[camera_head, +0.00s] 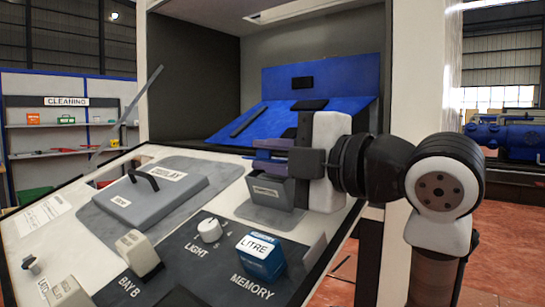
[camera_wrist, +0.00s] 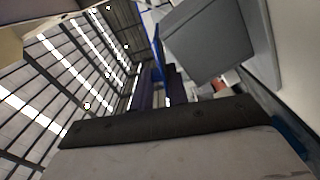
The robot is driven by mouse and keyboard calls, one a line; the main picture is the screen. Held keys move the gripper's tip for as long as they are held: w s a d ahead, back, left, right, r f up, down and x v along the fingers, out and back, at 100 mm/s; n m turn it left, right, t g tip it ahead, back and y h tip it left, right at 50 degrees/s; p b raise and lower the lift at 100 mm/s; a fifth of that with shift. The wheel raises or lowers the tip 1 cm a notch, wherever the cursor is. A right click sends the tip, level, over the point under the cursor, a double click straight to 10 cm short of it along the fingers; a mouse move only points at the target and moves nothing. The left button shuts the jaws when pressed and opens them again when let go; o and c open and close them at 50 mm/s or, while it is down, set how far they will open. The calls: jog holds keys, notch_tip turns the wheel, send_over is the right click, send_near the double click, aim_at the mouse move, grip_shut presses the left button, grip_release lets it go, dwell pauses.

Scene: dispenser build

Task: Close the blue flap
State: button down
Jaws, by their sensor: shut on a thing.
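The blue flap (camera_head: 290,122) is a sloped blue panel in the open front of the large cabinet, in the head view. It carries a thin dark bar (camera_head: 248,120), and an upright blue panel (camera_head: 335,80) rises behind it. My gripper (camera_head: 266,155) is below and in front of the flap's right part. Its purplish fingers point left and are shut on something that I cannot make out. In the wrist view the fingers (camera_wrist: 160,88) are close together, with a blue strip beyond them. My wrist covers the flap's lower right part.
Just under my fingers stands a grey labelled box (camera_head: 268,192), large in the wrist view (camera_wrist: 205,40). The sloped console carries a grey lid with a dark handle (camera_head: 144,179), a white knob (camera_head: 209,230) and a blue LITRE block (camera_head: 260,257). A cabinet post (camera_head: 408,90) stands right.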

jog(key=shift+f+n, duration=0.15)
jog(key=shift+n, duration=0.25)
jog(key=c, duration=1.4)
grip_release()
jog(key=shift+s, duration=0.1)
jog(key=shift+c, duration=0.2)
jog(key=shift+f, duration=0.1)
